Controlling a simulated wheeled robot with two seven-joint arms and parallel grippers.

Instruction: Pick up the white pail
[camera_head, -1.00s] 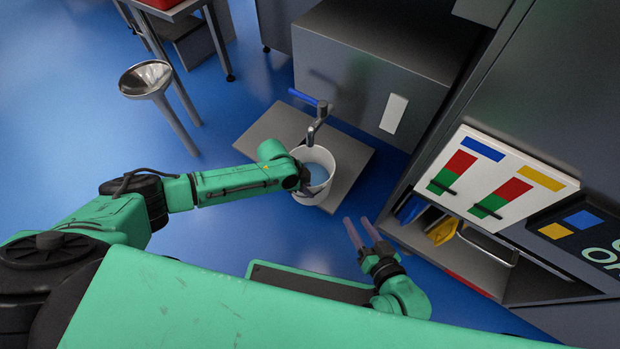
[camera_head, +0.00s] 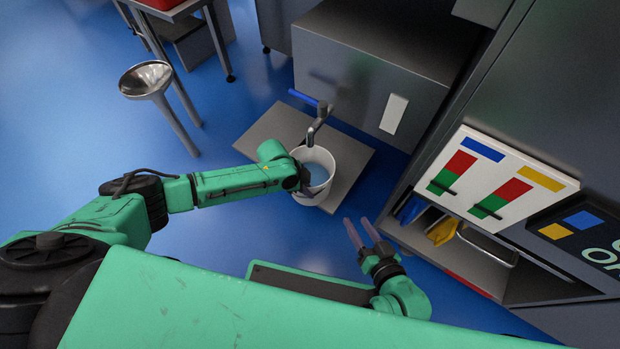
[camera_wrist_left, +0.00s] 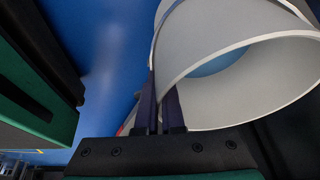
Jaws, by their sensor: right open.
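The white pail (camera_head: 324,194) stands upright on a grey platform under a tap (camera_head: 318,117), with a bluish surface showing inside. In the left wrist view the pail (camera_wrist_left: 235,100) fills the upper right, its rim close to the fingers. My left gripper (camera_head: 303,181) is at the pail's left side. In the wrist view the left gripper's purple fingers (camera_wrist_left: 159,108) are close together, with the pail's wall between them; the tips are partly hidden. My right gripper (camera_head: 358,233) is open and empty, in front of the pail and apart from it.
The grey platform (camera_head: 272,129) sits against a dark cabinet (camera_head: 365,65). The tap has a blue lever (camera_head: 303,97) and its spout hangs over the pail. A cabinet with shelves is at the right. Blue floor is clear at left.

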